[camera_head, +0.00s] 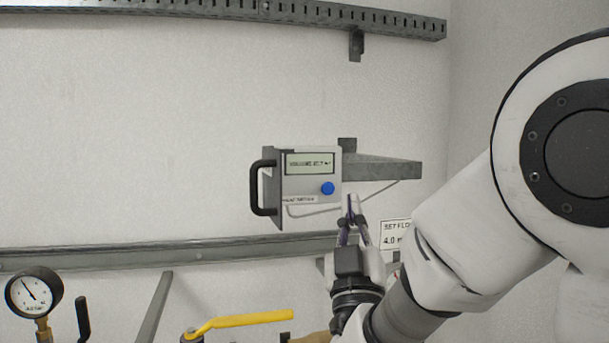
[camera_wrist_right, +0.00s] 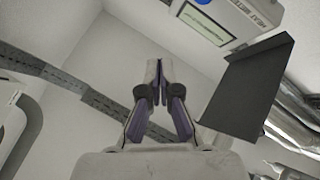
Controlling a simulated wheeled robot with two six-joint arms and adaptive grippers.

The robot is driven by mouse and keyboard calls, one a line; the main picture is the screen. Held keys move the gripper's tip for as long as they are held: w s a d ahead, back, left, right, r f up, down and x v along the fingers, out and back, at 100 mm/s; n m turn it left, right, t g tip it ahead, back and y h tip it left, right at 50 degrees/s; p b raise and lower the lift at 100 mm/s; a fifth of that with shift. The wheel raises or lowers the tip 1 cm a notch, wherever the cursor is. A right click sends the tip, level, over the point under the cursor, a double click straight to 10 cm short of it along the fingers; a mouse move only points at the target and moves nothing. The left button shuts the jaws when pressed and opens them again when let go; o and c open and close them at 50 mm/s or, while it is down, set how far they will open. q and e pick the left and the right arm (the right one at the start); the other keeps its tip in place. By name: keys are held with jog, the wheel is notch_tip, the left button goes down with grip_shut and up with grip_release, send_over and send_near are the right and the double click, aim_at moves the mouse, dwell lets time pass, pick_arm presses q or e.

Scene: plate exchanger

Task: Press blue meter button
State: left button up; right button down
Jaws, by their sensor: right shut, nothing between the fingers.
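The meter (camera_head: 312,175) is a light box with a greenish display, mounted on the wall bracket. Its round blue button (camera_head: 327,188) sits at the lower right of its face. My right gripper (camera_head: 350,204) is shut and empty, with its tips just below and to the right of the button and apart from it in the picture. The right wrist view shows the shut fingertips (camera_wrist_right: 153,66) and the meter (camera_wrist_right: 205,20) at the upper right. A small part of the blue button (camera_wrist_right: 203,2) shows at that view's top edge. My left gripper is not in view.
A black handle (camera_head: 262,188) stands at the meter's left side. A grey bracket (camera_head: 385,168) reaches right behind it. A sign (camera_head: 394,233) is partly hidden by my right arm. Below are a pressure gauge (camera_head: 34,292) and a yellow valve lever (camera_head: 240,323).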

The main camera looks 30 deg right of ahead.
aim_at(328, 188)
jog(key=w+b, duration=0.2)
jog(key=w+d+b, duration=0.1)
jog(key=w, duration=0.2)
jog(key=w+d+b, duration=0.1)
jog(key=w+b, duration=0.1)
jog(key=w, duration=0.1)
jog(key=shift+w+d+r+b, duration=0.1)
jog(key=shift+r+b, duration=0.2)
jog(key=shift+r, duration=0.1)
dwell(0.4)
dwell(1.1)
jog(key=shift+w+d, duration=0.1)
jog(key=shift+w, duration=0.25)
